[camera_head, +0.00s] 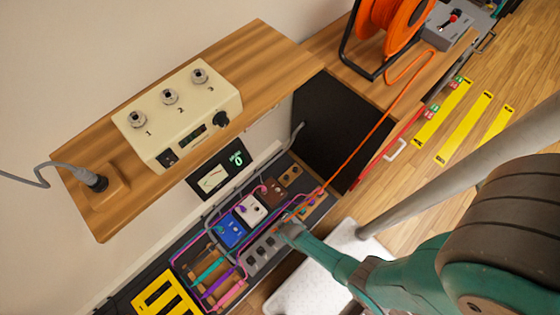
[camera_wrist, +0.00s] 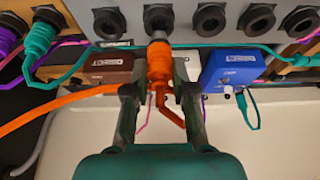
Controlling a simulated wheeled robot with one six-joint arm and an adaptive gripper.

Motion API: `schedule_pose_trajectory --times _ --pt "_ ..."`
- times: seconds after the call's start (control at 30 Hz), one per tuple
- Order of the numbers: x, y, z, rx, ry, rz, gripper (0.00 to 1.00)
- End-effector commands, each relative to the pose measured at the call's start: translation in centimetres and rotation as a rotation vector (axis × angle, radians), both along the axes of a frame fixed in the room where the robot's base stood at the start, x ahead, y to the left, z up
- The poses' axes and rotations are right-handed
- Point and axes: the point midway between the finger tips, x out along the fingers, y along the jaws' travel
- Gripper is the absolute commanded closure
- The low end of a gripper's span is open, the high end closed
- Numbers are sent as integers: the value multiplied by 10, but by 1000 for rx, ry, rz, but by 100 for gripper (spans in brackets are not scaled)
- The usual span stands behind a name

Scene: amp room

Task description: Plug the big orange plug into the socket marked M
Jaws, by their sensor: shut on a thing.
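My gripper (camera_wrist: 160,95) is shut on the big orange plug (camera_wrist: 159,62), one finger on each side of its body. The plug points at a grey panel (camera_wrist: 135,6) with a row of several dark round sockets. Its grey metal tip overlaps one socket (camera_wrist: 158,17); I cannot tell whether the tip is inside or just in front of it. No letter M is legible in either view. In the head view my gripper (camera_head: 287,232) is at the grey socket box (camera_head: 262,252), and the plug is mostly hidden there.
The orange cable (camera_head: 403,98) runs from a reel (camera_head: 388,25) to my gripper. A brown pedal (camera_wrist: 108,67) and a blue pedal (camera_wrist: 230,70) lie close on either side. A teal plug (camera_wrist: 40,38) and several patch cables are nearby. A beige numbered box (camera_head: 178,112) stands on the shelf.

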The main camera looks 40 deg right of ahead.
Motion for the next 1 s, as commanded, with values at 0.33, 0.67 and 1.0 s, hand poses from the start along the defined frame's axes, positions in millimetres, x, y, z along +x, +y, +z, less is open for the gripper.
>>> schedule_pose_trajectory --times 0.33,0.67,1.0 --pt "0 0 -15 0 1 0 100" --pt "0 0 -23 0 -1 0 100" --pt "0 0 -23 0 -1 0 100"
